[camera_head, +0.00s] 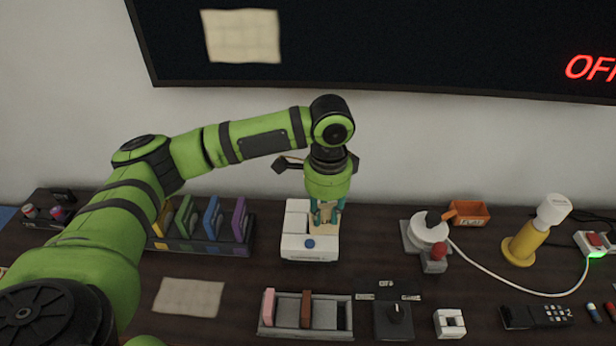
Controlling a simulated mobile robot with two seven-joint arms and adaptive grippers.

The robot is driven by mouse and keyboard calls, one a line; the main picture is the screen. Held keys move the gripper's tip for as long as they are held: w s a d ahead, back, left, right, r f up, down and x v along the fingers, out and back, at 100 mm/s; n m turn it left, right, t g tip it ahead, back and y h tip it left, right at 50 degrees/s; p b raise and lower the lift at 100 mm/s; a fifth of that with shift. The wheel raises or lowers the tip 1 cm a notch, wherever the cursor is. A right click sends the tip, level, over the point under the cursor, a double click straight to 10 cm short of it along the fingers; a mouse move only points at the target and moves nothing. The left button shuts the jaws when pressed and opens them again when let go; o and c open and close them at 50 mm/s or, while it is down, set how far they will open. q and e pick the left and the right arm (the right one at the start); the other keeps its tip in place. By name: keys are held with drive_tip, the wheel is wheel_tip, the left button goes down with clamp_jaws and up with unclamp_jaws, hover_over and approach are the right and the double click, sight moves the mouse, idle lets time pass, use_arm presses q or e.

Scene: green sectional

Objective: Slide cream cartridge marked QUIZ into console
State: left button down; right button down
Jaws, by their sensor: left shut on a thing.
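My right gripper is not in view.
A rack (188,246) holds yellow, green, blue and purple cartridges. A grey tray (329,313) holds pink and brown pieces. A dial box (394,320), joystick device (432,252), orange bin (468,213) and yellow lamp (524,245) stand rightward. A dark screen hangs behind.

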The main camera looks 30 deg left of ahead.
use_arm(q)
drive_tip(key=w+a+f+m+p, duration=0.1)
drive_tip(key=w+a+m+p, duration=0.2)
drive_tip(key=m, duration=0.7)
drive_tip(key=w+a+f+m+p, duration=0.1)
drive_tip(key=w+a+m+p, duration=0.3)
drive_tip(key=m, duration=0.6)
drive_tip(key=shift+a+f, duration=0.25)
wheel_tip(320, 180, down, 6)
drive_tip(key=b, duration=0.3)
drive_tip(key=shift+w, duration=0.1)
drive_tip(key=shift+r+p, duration=0.1)
drive_tip(key=shift+p, duration=0.5)
idle(1.3)
